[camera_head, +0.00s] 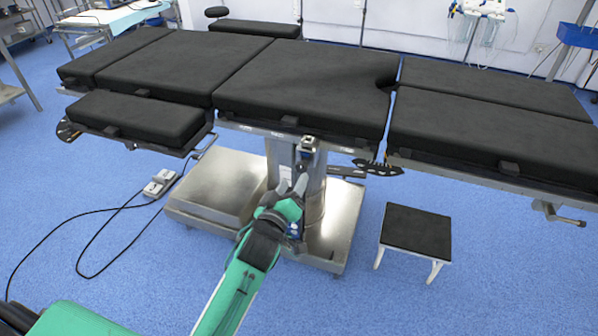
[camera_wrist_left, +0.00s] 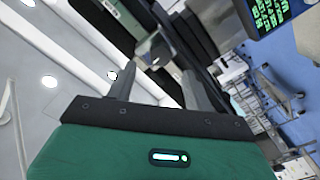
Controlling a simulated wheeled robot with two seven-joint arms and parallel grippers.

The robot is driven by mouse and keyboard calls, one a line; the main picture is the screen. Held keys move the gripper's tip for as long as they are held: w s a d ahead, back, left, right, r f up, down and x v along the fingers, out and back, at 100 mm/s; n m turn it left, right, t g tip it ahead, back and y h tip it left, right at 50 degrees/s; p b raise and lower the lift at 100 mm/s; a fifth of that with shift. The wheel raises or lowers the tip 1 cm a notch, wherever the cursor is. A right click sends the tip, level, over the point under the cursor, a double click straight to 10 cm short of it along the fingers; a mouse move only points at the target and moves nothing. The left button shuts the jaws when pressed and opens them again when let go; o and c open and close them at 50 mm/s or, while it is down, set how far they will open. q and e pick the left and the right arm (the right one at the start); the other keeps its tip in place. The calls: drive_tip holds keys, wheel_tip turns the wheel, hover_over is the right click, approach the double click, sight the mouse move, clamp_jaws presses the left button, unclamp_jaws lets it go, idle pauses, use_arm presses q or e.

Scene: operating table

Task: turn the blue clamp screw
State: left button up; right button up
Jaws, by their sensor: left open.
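A small clamp (camera_head: 307,145) with a dark bluish body and a pale top sits on the side rail of the operating table, near the middle of its near side. A knob-like part hangs below it, but its colour is hard to tell. My left gripper (camera_head: 292,186) is below and slightly left of the clamp, apart from it, with its fingers pointing up towards it. In the left wrist view my left gripper (camera_wrist_left: 158,72) is open and empty. A grey block-like piece with a small rounded end (camera_wrist_left: 155,61), probably the clamp, shows beyond and between the fingertips. My right gripper is out of view.
The black-padded operating table (camera_head: 300,88) spans the view above my arm. Its metal base (camera_head: 222,193) stands behind my gripper. A black-topped stool (camera_head: 416,231) stands to the right. A foot pedal (camera_head: 160,182) with cables lies left. Blue floor at the front is free.

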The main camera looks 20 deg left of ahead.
sight(300, 169)
use_arm(q)
drive_tip(key=w, duration=0.4)
drive_tip(key=shift+w+d, duration=0.1)
drive_tip(key=shift+w, duration=0.75)
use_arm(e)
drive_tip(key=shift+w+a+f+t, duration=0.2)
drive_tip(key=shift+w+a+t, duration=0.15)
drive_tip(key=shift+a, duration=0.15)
use_arm(q)
drive_tip(key=c, duration=1)
drive_tip(key=shift+o, duration=0.2)
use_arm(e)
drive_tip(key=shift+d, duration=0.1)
